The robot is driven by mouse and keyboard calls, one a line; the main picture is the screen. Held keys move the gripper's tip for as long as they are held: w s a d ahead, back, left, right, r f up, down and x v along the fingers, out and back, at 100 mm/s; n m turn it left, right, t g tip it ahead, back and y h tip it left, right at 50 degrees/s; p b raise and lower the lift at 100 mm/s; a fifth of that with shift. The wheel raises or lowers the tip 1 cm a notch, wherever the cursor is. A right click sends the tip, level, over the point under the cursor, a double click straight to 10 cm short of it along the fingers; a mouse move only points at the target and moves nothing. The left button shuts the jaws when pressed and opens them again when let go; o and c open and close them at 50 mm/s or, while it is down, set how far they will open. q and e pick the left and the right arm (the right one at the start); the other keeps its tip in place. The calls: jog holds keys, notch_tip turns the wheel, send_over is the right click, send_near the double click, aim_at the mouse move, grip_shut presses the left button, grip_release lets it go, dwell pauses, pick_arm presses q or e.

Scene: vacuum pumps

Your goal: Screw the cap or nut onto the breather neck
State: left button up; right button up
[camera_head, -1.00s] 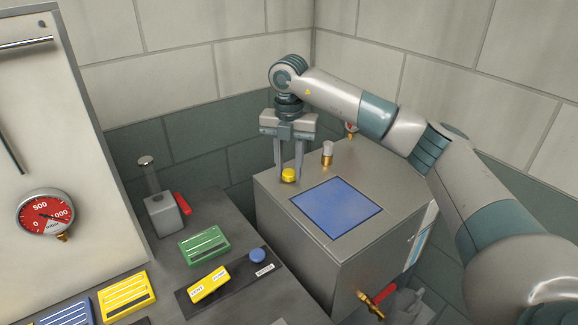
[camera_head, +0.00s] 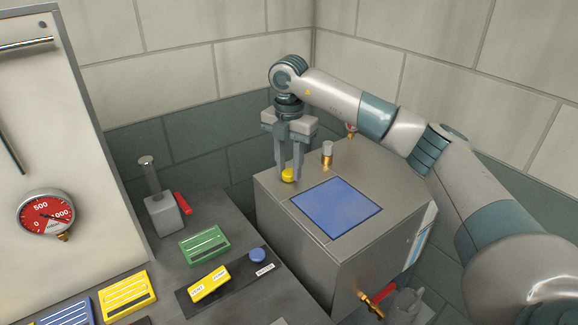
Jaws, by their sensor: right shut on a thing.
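A yellow cap (camera_head: 288,175) sits at the top left edge of the grey metal pump box. My right gripper (camera_head: 288,172) points down over it, with its fingers shut on the cap's sides. The breather neck is not visible under the cap, so I cannot tell how far the cap is threaded. My left gripper is not in view.
The grey box (camera_head: 365,175) has a blue panel (camera_head: 336,208) on top. A brass fitting with a pale top (camera_head: 327,153) stands close right of the gripper. A red-handled valve (camera_head: 375,297) is on the front. A lower bench with yellow and green blocks (camera_head: 204,244) lies left.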

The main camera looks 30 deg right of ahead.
jog(key=shift+m, duration=1.8)
jog(key=m+p, duration=0.1)
jog(key=m, duration=0.2)
jog(key=o, duration=1.2)
jog(key=shift+o, duration=0.2)
